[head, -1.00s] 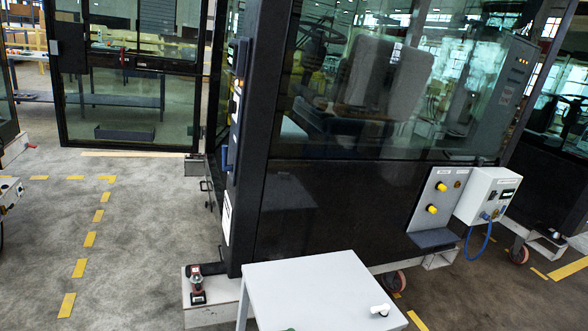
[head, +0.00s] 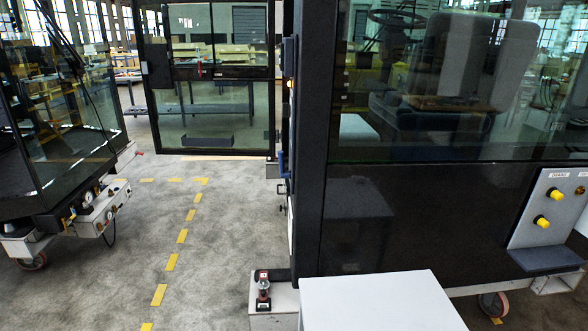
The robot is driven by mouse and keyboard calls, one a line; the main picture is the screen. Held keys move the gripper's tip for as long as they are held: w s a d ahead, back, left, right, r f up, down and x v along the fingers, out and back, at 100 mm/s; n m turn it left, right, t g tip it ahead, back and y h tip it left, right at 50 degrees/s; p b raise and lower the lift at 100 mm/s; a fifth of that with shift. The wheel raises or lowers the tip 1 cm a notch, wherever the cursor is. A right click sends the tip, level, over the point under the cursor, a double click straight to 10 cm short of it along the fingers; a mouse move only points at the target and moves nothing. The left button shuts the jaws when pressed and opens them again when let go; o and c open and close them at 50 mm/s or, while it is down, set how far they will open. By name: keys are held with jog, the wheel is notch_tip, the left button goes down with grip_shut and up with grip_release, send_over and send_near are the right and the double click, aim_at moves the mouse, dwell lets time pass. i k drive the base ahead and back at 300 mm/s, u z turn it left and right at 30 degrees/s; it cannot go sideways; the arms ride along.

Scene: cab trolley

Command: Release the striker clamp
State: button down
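My gripper is not in view. I see nothing that I can surely name as the striker clamp. The dark cab (head: 420,225) stands at the right, with glass above and a black panel below. Its front pillar (head: 310,150) is seen nearly edge-on and carries a small blue part (head: 283,163) and a small yellow light (head: 291,85). A glazed door (head: 200,115) stands open beyond the pillar, with a dark lock box (head: 159,68) and a small red part (head: 199,71) on its bar. A small red and black device (head: 263,288) sits on the trolley corner below the pillar.
A pale table top (head: 380,303) stands close in front of the cab. A panel with yellow knobs (head: 541,222) is on the cab's right. Another glazed cab on a wheeled trolley (head: 95,210) is at the left. Grey floor with yellow dashes (head: 172,262) lies clear between them.

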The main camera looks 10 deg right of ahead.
aim_at(284, 174)
jog(key=z, duration=0.1)
jog(key=i, duration=1)
jog(key=u, duration=0.05)
